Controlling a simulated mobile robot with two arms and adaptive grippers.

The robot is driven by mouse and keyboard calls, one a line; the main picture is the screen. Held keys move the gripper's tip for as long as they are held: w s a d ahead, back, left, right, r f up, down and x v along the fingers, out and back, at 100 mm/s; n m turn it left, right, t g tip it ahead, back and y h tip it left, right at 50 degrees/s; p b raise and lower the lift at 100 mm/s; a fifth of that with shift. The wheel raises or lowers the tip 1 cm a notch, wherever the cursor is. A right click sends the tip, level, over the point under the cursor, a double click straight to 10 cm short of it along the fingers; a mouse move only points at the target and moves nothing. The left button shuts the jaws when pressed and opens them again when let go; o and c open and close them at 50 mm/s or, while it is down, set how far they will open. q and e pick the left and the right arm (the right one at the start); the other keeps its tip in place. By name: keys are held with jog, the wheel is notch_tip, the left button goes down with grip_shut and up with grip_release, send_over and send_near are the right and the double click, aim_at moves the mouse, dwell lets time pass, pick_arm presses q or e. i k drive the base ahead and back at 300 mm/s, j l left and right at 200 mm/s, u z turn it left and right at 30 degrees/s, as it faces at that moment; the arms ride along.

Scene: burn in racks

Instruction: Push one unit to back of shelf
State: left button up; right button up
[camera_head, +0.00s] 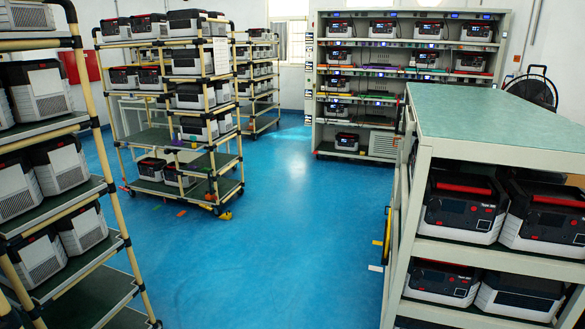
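The units are boxy, white-and-black power packs, some with red handles. On the near right rack (408,200), a unit (462,207) and another unit (545,219) sit side by side on the upper shelf. A unit (441,282) and a darker-topped unit (519,294) sit on the shelf below. Their fronts are near the shelf edge, and the space behind them is hidden. On the near left rack (97,100), grey-white units such as one unit (41,90) stand on several shelves. Neither gripper is in view.
A tan-framed wheeled rack (121,165) with units stands at the back left, partly empty. A large shelf rack (313,100) with units stands against the back wall. A black fan (532,88) is at the right. The blue floor (270,235) between the racks is clear.

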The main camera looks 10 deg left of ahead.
aim_at(155, 174)
jog(key=i+j+u, duration=0.25)
jog(key=i+u, duration=0.2)
jog(key=i, duration=0.7)
jog(key=i+l+u, duration=0.15)
jog(key=i+u, duration=0.3)
jog(key=i, duration=0.7)
jog(key=i+z, duration=0.2)
jog(key=i, duration=1.55)
jog(key=i+j+u, duration=0.1)
jog(key=i+u, duration=0.6)
jog(key=i+l+u, duration=0.1)
jog(key=i+u, duration=0.2)
jog(key=i, duration=0.15)
